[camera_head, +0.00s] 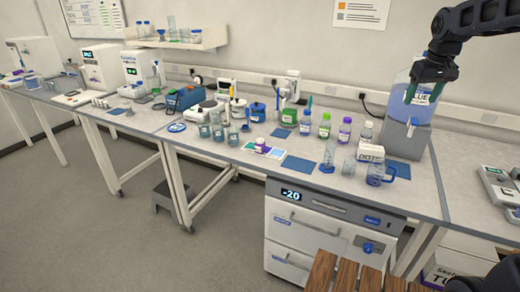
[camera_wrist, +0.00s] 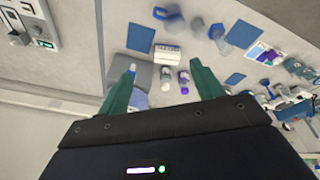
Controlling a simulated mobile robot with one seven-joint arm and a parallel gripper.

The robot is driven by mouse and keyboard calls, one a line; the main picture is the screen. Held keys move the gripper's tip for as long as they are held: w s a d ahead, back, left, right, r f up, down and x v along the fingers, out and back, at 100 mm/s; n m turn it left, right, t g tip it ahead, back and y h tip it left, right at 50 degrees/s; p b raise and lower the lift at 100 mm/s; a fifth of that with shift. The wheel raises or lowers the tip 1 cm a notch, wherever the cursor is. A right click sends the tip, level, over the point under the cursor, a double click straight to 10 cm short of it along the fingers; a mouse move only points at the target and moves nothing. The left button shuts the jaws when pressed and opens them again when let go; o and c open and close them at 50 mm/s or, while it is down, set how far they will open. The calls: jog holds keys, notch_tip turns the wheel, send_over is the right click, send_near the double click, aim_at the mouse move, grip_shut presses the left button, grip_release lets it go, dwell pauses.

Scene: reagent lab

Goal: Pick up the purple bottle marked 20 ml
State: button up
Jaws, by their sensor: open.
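A bottle with a purple cap and purple contents (camera_head: 345,131) stands upright on the bench, right of the green bottle. A bottle with purple on it (camera_wrist: 184,78) also shows in the wrist view, between my fingers' outlines but farther off. A small purple and white item (camera_head: 260,145) lies on a coloured card at the middle of the bench. No 20 ml marking is readable on either. My gripper (camera_head: 421,100) is open and empty, high above the bench's right end, in front of the blue container. Its spread green fingers show in the wrist view (camera_wrist: 163,66).
A green bottle (camera_head: 324,126) and a blue-labelled bottle (camera_head: 305,123) stand left of the purple one. A clear bottle (camera_head: 366,132), a white box (camera_head: 370,153) and a blue-handled jug (camera_head: 378,174) stand to its right. The large blue container (camera_head: 398,103) sits on a grey stand.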

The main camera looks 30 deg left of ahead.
jog(key=w+a+f+n+g, duration=0.15)
jog(key=w+a, duration=0.25)
jog(key=a, duration=0.4)
jog(key=w+a+f+n, duration=0.1)
jog(key=w+a+n, duration=0.1)
jog(key=w+a, duration=0.35)
jog(key=n+g, duration=0.2)
jog(key=n, duration=0.5)
send_over(260, 140)
jog(key=shift+t+h, duration=0.25)
jog(key=shift+h, duration=0.05)
jog(key=f, duration=2.1)
jog(key=shift+w+f, duration=0.2)
jog(key=shift+f, duration=0.1)
notch_tip(260, 140, down, 10)
jog(key=shift+s+f, duration=0.15)
jog(key=shift+f, duration=0.1)
jog(key=c, duration=1.1)
